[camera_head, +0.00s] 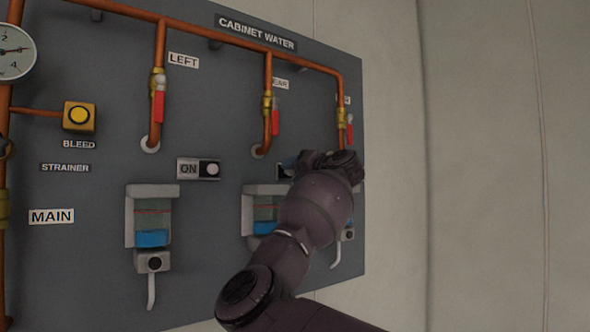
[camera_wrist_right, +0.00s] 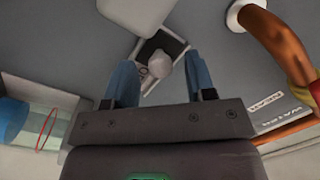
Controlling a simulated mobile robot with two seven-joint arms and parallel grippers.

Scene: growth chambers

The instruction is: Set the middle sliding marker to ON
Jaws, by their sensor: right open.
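The middle sliding marker (camera_head: 286,168) is at the middle of the panel, mostly hidden behind my right gripper (camera_head: 322,163) in the head view. In the right wrist view its dark plate (camera_wrist_right: 152,46) shows with a round white knob (camera_wrist_right: 160,65). My right gripper's blue fingers (camera_wrist_right: 160,82) are open, one on each side of the knob as seen there. I cannot tell whether they touch it. The word on the plate is mostly hidden. The left marker (camera_head: 189,168) shows ON, with its white knob at the right. My left gripper is not in view.
Copper pipes with red-handled valves (camera_head: 276,118) run above the markers on the grey panel (camera_head: 100,100). Sight glasses with blue floats hang below, one at left (camera_head: 152,218); one is close in the wrist view (camera_wrist_right: 45,118). Bare wall (camera_head: 480,170) lies to the right.

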